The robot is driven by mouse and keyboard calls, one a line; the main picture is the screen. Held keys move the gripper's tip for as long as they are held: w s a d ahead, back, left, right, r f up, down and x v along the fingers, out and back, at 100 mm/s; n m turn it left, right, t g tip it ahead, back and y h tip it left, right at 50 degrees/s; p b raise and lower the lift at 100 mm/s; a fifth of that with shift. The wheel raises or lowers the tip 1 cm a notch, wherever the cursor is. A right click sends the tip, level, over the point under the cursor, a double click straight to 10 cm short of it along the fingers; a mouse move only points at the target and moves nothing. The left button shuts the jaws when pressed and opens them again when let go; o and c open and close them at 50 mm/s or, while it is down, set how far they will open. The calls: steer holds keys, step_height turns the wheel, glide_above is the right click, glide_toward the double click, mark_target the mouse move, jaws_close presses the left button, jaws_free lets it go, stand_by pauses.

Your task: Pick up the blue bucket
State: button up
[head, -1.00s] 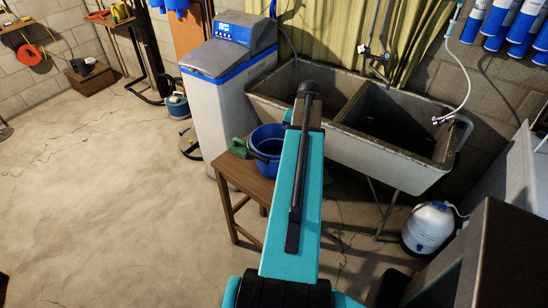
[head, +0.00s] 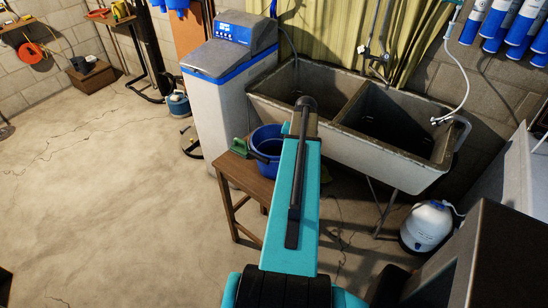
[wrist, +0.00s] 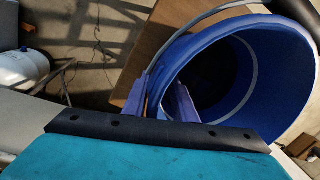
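The blue bucket (head: 268,138) stands upright on a small wooden stool (head: 247,180), partly behind my teal arm in the head view. In the wrist view the bucket (wrist: 275,75) fills the right side, and I look into its open top. My gripper (wrist: 162,92) is at the bucket's near-left rim. One finger is outside the wall and the other is inside it, with the fingers apart. Whether either finger touches the wall cannot be told. The gripper is hidden by my arm in the head view.
A green-handled tool (head: 240,147) lies beside the bucket on the stool. A water softener (head: 222,100) stands behind, and a double concrete sink (head: 390,150) is to the right. The floor at left is clear.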

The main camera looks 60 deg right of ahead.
stand_by(0.3)
jaws_close()
stand_by(1.3)
